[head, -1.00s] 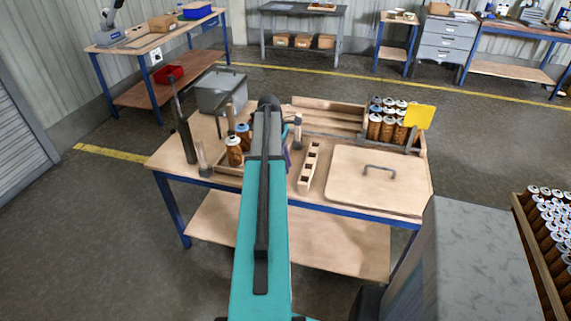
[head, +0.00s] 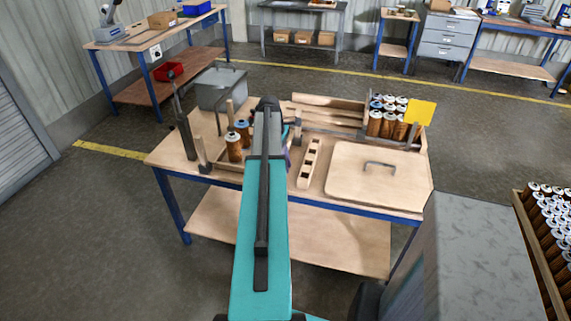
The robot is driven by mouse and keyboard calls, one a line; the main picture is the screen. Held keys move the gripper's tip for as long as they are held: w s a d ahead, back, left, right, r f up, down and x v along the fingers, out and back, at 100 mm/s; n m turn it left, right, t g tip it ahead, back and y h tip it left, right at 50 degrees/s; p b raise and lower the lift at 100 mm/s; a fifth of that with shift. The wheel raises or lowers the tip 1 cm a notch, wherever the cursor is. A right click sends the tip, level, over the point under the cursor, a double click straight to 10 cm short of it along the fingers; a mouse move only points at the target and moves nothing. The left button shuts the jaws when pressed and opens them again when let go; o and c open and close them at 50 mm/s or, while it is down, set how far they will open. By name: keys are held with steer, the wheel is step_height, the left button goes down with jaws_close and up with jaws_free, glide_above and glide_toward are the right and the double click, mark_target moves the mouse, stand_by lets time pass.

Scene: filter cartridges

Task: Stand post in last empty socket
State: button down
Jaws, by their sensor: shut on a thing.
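My arm reaches forward over the workbench (head: 318,192) and its far end covers the spot where my gripper is. The fingers and anything between them are hidden behind the arm. On the left of the bench is a low wooden tray (head: 226,163) with brown cartridges (head: 234,149) in it. Upright wooden posts stand near it: a back one (head: 229,108) and a front one (head: 202,153). A narrow wooden block (head: 310,163) with several dark square sockets lies right of my arm. I cannot tell which socket is empty, since part of the tray is hidden.
A wooden crate (head: 327,100) with several cartridges (head: 375,124) and a yellow card (head: 420,112) stands at the back right. A flat wooden lid with a handle (head: 345,185) lies in front of it. A grey box (head: 218,91) and a dark upright tool (head: 187,137) are at left.

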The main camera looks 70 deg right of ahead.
steer(key=shift+f, duration=0.1)
steer(key=c, duration=1.5)
jaws_free()
steer(key=shift+b+v, duration=1.5)
steer(key=shift+v, duration=5.4)
